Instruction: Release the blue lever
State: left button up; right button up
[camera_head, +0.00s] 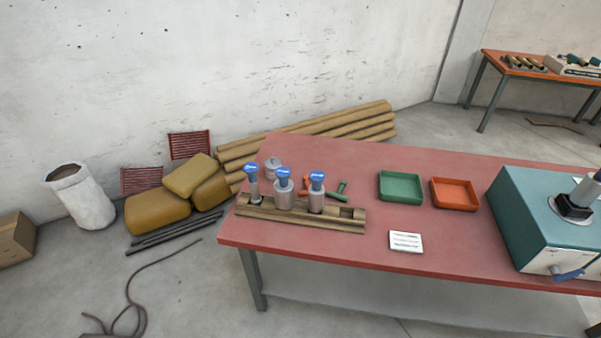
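A blue lever (570,274) sits low on the pale front face of the teal machine (525,205) at the right of the red table. It lies tilted, its right end higher than its left. A grey cylinder on a black base (575,206) stands tilted on the machine's top and is cut by the right edge of the view. Neither of my grippers shows in the head view, and nothing of mine is seen touching the lever.
The red table (440,250) bears a wooden block (290,221) with three blue-topped grey pieces, a green tray (400,200), an orange tray (454,206) and a white card (406,242). Sacks (158,210) and long rolls (330,128) lie beyond it.

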aim_at(573, 273)
jog(key=z, duration=2.2)
